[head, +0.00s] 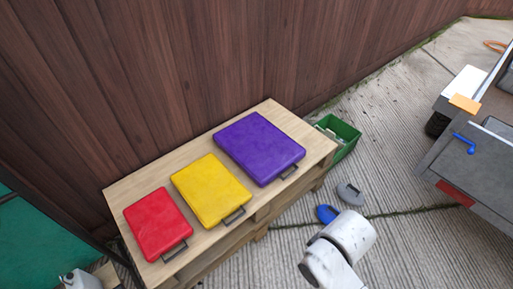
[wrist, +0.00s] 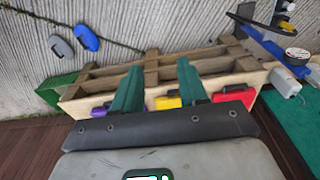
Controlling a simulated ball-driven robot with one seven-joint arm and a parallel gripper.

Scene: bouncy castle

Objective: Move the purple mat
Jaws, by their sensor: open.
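The purple mat (head: 259,147) lies flat on the right part of a wooden pallet table (head: 150,178) in the head view. A dark handle sticks out from its front edge. In the wrist view only a small strip of the purple mat (wrist: 101,111) shows, left of the green fingers; the rest is hidden behind my gripper. My gripper (wrist: 158,74) is open, with nothing between its fingers, and apart from the mat. The head view shows white links of my arm at the bottom, but not the fingers.
A yellow mat (head: 211,189) and a red mat (head: 157,223) lie left of the purple one. A green crate (head: 343,136) stands at the table's right end. Blue and grey shoe-like items (head: 350,194) lie on the ground. A wooden wall is behind; a grey trailer (head: 470,165) stands right.

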